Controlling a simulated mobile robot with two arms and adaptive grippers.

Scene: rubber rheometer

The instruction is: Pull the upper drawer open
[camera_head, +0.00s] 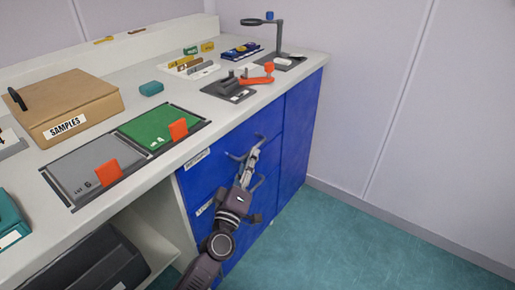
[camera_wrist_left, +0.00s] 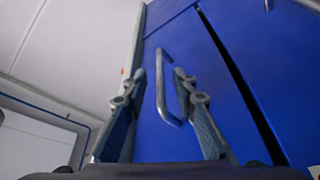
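The upper drawer (camera_head: 206,177) is a blue front with a white label, just under the worktop. It looks flush with the cabinet. My left gripper (camera_head: 249,155) is in front of it, and its arm hides part of the cabinet. In the left wrist view, the two fingers of my left gripper (camera_wrist_left: 159,76) are spread apart. A grey bar handle (camera_wrist_left: 162,92) on the blue front (camera_wrist_left: 215,115) shows between them, with space on both sides. Contact with the handle cannot be seen. My right gripper is not in view.
A lower blue drawer (camera_head: 203,208) with a label is beneath. The worktop (camera_head: 150,178) above holds a samples box (camera_head: 75,105), a grey mat (camera_head: 78,172), a green mat (camera_head: 150,135) and small tools. The teal floor (camera_head: 330,240) right of the cabinet is clear.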

